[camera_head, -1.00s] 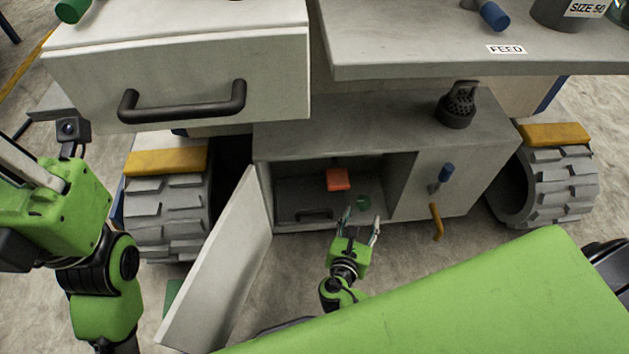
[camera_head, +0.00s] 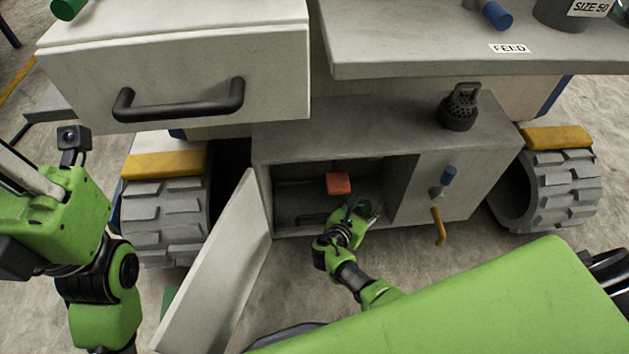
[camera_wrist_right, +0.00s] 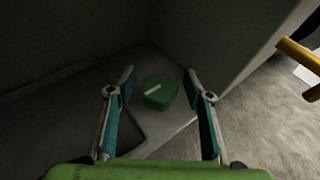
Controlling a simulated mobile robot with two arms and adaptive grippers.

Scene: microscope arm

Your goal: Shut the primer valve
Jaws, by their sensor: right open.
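A green knob with a white mark on top sits low inside the open cabinet, and it shows in the right wrist view (camera_wrist_right: 160,93). No label shows that it is the primer valve. My right gripper (camera_wrist_right: 158,84) is open in that view, with one teal-padded finger on each side of the knob; I cannot tell whether they touch it. In the head view my right gripper (camera_head: 357,211) reaches into the cabinet opening, and its hand partly hides this spot. My left arm is at the left edge, with its jaws not clearly visible.
The cabinet door (camera_head: 215,265) stands open at left. A drawer (camera_head: 85,85) overhangs upper left.

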